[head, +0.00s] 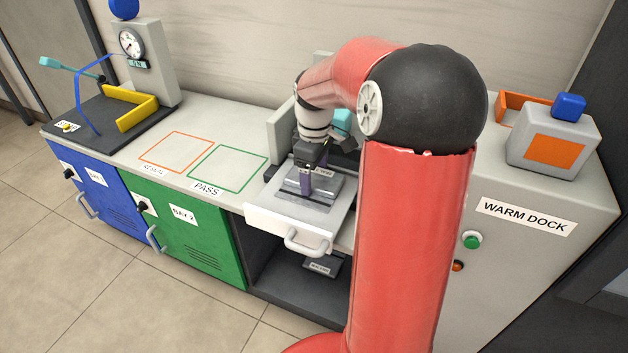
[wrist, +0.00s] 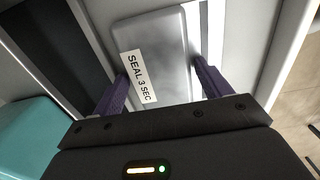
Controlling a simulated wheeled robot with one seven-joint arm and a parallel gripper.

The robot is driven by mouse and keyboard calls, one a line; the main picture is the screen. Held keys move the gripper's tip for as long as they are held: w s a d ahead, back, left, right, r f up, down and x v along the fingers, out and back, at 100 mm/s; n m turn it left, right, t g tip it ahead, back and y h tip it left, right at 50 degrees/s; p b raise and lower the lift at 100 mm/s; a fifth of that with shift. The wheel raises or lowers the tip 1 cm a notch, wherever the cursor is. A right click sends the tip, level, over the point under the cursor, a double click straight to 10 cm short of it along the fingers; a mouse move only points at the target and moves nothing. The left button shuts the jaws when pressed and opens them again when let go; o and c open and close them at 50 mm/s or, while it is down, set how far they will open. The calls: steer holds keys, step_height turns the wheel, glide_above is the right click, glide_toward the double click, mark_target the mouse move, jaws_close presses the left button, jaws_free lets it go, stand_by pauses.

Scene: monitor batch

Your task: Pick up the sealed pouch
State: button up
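A flat silver-grey slab (wrist: 168,50) with a "SEAL 3 SEC" label lies below my gripper (wrist: 160,68) in the wrist view. I cannot tell whether it is the pouch or a part of the sealer. My gripper's two purple fingers are apart, one near each long side of the slab, with no clear contact. In the head view my gripper (head: 312,180) points down over the grey slab (head: 324,187) on the pulled-out white drawer (head: 290,226). My arm hides part of this area. No other pouch is clearly visible.
Orange and green outlined squares (head: 228,168) on the counter are empty. A gauge stand (head: 150,65) is at the left. The warm dock (head: 530,200), with a grey box (head: 553,140) on top, is at the right. A teal part (wrist: 30,140) is near my gripper.

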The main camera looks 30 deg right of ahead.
steer(key=c, duration=0.7)
steer(key=shift+o, duration=0.2)
steer(key=shift+r, duration=0.1)
